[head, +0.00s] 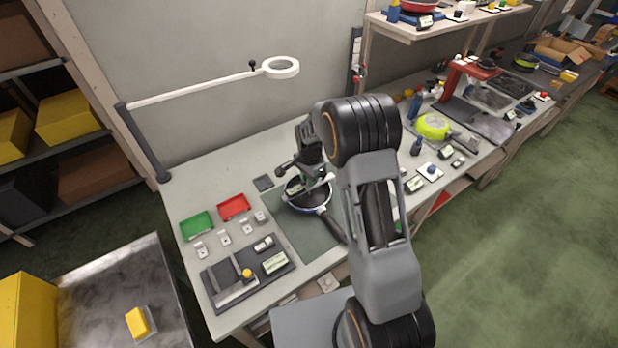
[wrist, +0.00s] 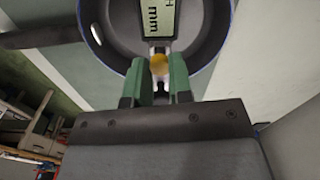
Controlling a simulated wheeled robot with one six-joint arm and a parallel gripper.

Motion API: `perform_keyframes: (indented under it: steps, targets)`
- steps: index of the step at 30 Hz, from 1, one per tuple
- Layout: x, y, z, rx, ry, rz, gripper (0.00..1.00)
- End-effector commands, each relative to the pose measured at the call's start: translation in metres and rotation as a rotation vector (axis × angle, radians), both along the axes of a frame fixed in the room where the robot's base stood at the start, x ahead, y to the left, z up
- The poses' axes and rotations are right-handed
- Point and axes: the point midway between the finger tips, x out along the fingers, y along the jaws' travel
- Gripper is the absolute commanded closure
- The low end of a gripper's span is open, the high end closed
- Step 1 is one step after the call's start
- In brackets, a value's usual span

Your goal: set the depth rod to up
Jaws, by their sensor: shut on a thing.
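A dark round pan (head: 318,205) with a blue rim lies on the bench mat, and it fills the top of the wrist view (wrist: 205,55). A small depth gauge with a pale "mm" display (wrist: 160,18) is inside the pan. A yellow-orange knob (wrist: 159,66) sits at the gauge's near end; I take it to be the depth rod's knob. My gripper (wrist: 160,75) has its green fingers on either side of the knob and is shut on it. In the head view my gripper (head: 317,180) is over the pan. The rod below the knob is hidden, so its height cannot be told.
A red tray (head: 234,207) and a green tray (head: 196,226) lie left of the pan. A dark fixture board (head: 225,296) with a yellow knob is at the front left. A magnifier lamp (head: 281,67) reaches over the back. The pan's handle points toward the front right.

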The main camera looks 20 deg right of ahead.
Motion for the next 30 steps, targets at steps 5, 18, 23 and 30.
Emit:
perform_keyframes:
  steps: [5,18,23,30]
  targets:
    - [0.000,0.000,0.000,0.000,-0.001,0.000,1.00]
    - [0.001,0.000,0.037,0.000,-0.004,0.000,1.00]
    - [0.000,0.000,0.042,0.000,-0.001,0.000,1.00]
    - [0.000,0.000,0.042,0.000,-0.001,0.000,0.73]
